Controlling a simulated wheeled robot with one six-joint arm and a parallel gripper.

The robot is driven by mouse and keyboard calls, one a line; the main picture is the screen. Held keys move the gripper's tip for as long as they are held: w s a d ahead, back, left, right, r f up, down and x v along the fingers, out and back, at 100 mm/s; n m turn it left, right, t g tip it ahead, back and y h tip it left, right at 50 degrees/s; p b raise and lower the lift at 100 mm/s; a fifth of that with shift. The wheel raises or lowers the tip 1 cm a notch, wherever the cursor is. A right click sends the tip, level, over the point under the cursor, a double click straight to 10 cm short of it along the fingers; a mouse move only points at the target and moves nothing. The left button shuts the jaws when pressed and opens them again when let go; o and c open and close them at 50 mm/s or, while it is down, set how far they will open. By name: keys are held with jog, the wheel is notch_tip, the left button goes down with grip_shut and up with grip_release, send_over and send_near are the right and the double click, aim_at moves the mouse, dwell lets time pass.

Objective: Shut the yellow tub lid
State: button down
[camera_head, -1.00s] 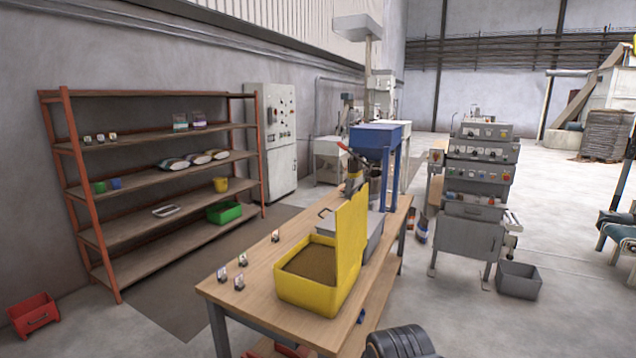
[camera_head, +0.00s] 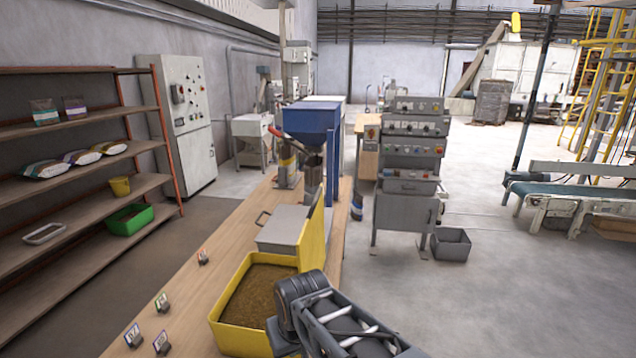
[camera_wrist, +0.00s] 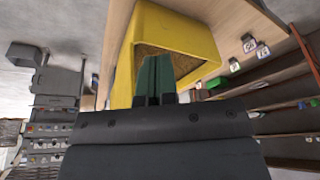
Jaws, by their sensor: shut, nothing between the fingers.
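The yellow tub (camera_head: 240,340) stands on the wooden bench, filled with brown pellets (camera_head: 258,290).
The bench (camera_head: 190,290) carries several small tagged blocks (camera_head: 162,302) left of the tub. A grey lidded box (camera_head: 285,228) sits behind the tub, before a blue hopper (camera_head: 312,118). Shelves (camera_head: 75,205) stand at left. The floor (camera_head: 500,290) at right is open.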

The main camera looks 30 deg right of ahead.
jog(key=w+d+r+m+p, duration=0.3)
jog(key=w+d+r+m, duration=0.25)
jog(key=d+r, duration=0.75)
jog(key=w+d+r+m+t+p, duration=0.1)
jog(key=d+r+t, duration=0.1)
jog(key=d+r, duration=0.5)
jog(key=w+d+r+t+p, duration=0.15)
jog(key=d+r, duration=0.25)
jog(key=r, duration=0.6)
jog(key=w+a+f+y+p, duration=0.1)
jog(key=w+a+f, duration=0.3)
jog(key=w+f, duration=0.4)
jog(key=shift+a+f, duration=0.25)
jog(key=shift+f, duration=0.05)
jog(key=shift+w+g, duration=0.1)
jog(key=shift+g, duration=0.15)
